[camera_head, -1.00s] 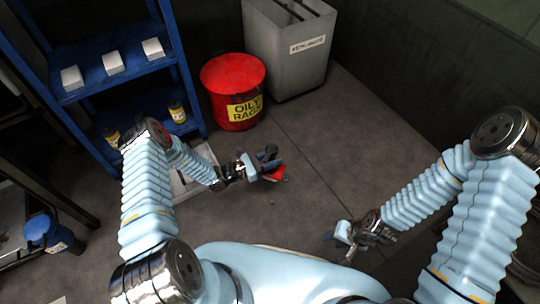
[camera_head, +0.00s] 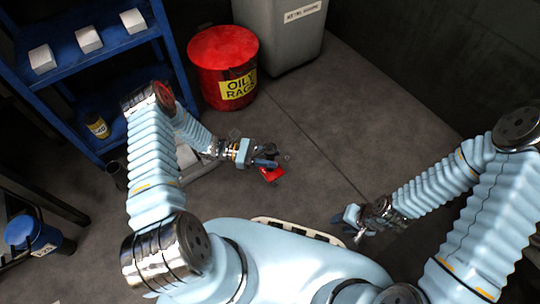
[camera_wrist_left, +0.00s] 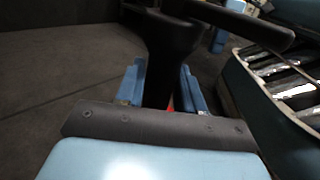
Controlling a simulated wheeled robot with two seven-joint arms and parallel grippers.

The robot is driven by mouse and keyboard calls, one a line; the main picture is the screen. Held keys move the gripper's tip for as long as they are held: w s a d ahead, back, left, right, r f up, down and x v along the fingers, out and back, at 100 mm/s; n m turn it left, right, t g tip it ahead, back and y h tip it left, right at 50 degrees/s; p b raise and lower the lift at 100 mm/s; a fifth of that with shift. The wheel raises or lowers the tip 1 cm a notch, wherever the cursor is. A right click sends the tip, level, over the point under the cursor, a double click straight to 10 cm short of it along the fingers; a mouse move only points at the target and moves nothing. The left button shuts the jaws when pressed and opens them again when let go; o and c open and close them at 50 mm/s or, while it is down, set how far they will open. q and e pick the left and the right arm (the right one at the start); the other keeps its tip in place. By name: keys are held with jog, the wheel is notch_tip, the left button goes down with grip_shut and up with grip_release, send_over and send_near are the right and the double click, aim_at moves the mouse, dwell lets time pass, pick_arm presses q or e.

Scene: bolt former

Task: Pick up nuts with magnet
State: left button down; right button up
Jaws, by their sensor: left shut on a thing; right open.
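My left gripper (camera_head: 266,159) is shut on a dark tool with a red part (camera_head: 271,175), which looks like the magnet. It holds the tool over the floor in front of my body. In the left wrist view, a black grip with a wide bar on top (camera_wrist_left: 172,60) stands between the two blue fingers, and a sliver of red shows low between them. My right gripper (camera_head: 352,219) is open and empty, low at the right. A tiny light speck (camera_head: 287,156) by the left gripper may be a nut on the floor; it is too small to tell.
A red oily rags bin (camera_head: 222,70) and a grey metal scrap bin (camera_head: 280,35) stand at the back. A blue shelf (camera_head: 80,70) with white boxes stands at the left. The middle floor is clear.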

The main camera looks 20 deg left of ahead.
pick_arm(q)
jog(key=shift+f+b, duration=1.45)
jog(key=shift+f, duration=0.9)
jog(key=shift+f+b, duration=1)
jog(key=shift+f, duration=0.05)
jog(key=shift+r, duration=0.15)
jog(key=shift+r+p, duration=2.85)
jog(key=shift+r, duration=1.1)
